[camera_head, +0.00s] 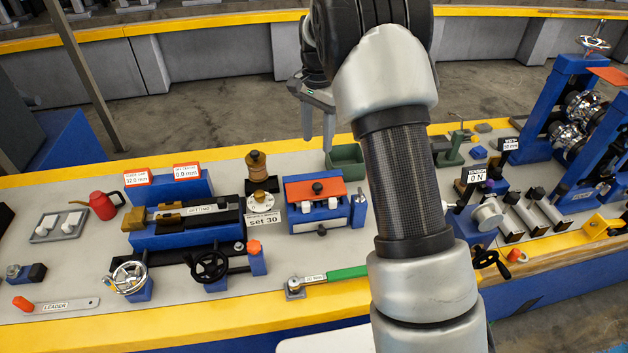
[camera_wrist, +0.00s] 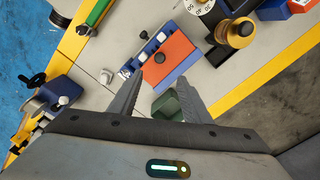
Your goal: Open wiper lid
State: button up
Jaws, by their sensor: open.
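The wiper is a blue box (camera_head: 320,216) with an orange lid (camera_head: 300,191) lying flat on top. A black knob (camera_head: 317,188) stands on the lid. In the wrist view the orange lid (camera_wrist: 178,52) and its black knob (camera_wrist: 160,58) lie beyond my fingertips. My gripper (camera_head: 319,135) is open and empty, above and behind the wiper in the head view. In the wrist view my gripper (camera_wrist: 160,85) has its fingers spread apart, with no contact on the lid. My arm hides part of the bench right of the wiper.
A green bin (camera_head: 346,154) is behind the wiper. A brass-topped dial marked "set 30" (camera_head: 262,200) stands close to its left. A green-handled tool (camera_head: 346,273) lies in front. A blue carriage with handwheels (camera_head: 180,237) is further left.

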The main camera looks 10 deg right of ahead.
aim_at(317, 185)
notch_tip(317, 185, down, 16)
jog(key=shift+r+b, duration=0.1)
jog(key=shift+b, duration=0.2)
grip_shut()
